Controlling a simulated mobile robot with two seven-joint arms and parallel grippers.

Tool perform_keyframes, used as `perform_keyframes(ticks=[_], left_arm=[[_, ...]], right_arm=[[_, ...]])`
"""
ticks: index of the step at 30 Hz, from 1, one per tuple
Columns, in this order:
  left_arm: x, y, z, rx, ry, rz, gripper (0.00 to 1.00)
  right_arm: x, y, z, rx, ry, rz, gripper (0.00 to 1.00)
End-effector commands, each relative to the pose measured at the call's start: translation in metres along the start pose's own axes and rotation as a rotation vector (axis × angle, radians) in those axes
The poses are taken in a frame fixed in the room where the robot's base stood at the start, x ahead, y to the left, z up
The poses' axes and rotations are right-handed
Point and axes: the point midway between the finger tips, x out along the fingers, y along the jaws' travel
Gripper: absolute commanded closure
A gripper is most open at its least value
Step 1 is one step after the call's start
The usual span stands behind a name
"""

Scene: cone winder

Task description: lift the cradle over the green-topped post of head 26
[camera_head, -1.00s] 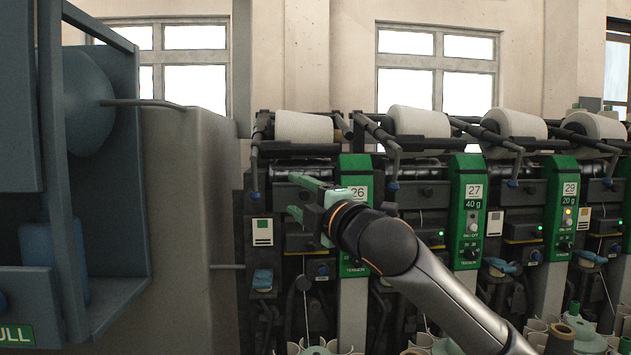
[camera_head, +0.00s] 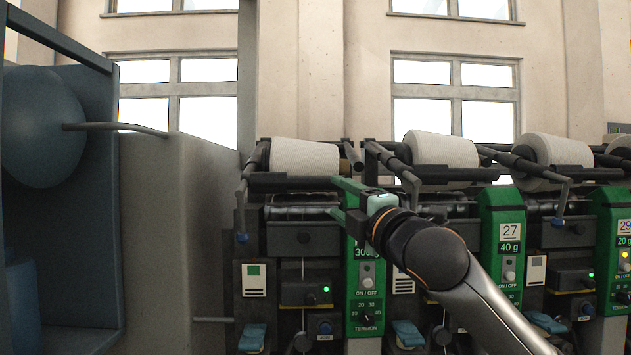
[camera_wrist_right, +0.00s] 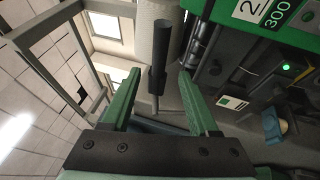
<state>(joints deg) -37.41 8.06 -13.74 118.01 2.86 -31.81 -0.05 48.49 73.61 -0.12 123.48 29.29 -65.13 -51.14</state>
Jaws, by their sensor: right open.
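Head 26 has a green-topped post (camera_head: 366,299); its number is hidden behind my gripper in the head view, and "300" shows below. The cradle's dark bar (camera_head: 289,183) runs in front of a white cone (camera_head: 304,155), left of the post's top. My right gripper (camera_head: 338,199) is open at the post's upper part, its green fingers pointing left toward the bar. In the right wrist view, a dark round bar (camera_wrist_right: 161,58) shows in the gap between the open fingers (camera_wrist_right: 158,73), apparently untouched. Whether it lies within their reach is unclear. My left gripper is not in view.
Head 27's green post (camera_head: 508,250) and its cone (camera_head: 441,149) stand to the right, with head 29 beyond. A lever with a blue tip (camera_head: 242,237) hangs left of head 26. A grey housing (camera_head: 180,240) and blue cabinet (camera_head: 60,220) fill the left.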

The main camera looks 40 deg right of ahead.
Motion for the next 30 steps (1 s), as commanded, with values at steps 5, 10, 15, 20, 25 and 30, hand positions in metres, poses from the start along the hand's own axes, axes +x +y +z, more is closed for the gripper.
perform_keyframes(ticks=[5, 10, 15, 20, 25, 30], left_arm=[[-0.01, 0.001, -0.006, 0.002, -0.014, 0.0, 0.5], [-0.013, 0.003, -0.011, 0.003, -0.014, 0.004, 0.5], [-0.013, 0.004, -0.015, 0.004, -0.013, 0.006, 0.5], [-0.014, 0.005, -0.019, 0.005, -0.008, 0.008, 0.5], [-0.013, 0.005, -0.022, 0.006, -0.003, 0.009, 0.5], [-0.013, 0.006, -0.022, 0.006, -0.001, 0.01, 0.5]], right_arm=[[0.037, 0.005, -0.001, 0.008, 0.003, -0.001, 0.39], [0.071, 0.004, 0.0, 0.007, 0.001, 0.001, 0.39], [0.096, 0.002, -0.001, 0.003, 0.001, 0.0, 0.39], [0.108, 0.001, -0.001, 0.002, 0.001, 0.0, 0.39], [0.112, 0.001, -0.001, -0.001, 0.001, 0.002, 0.39], [0.112, 0.001, -0.001, -0.001, 0.001, 0.001, 0.39]])
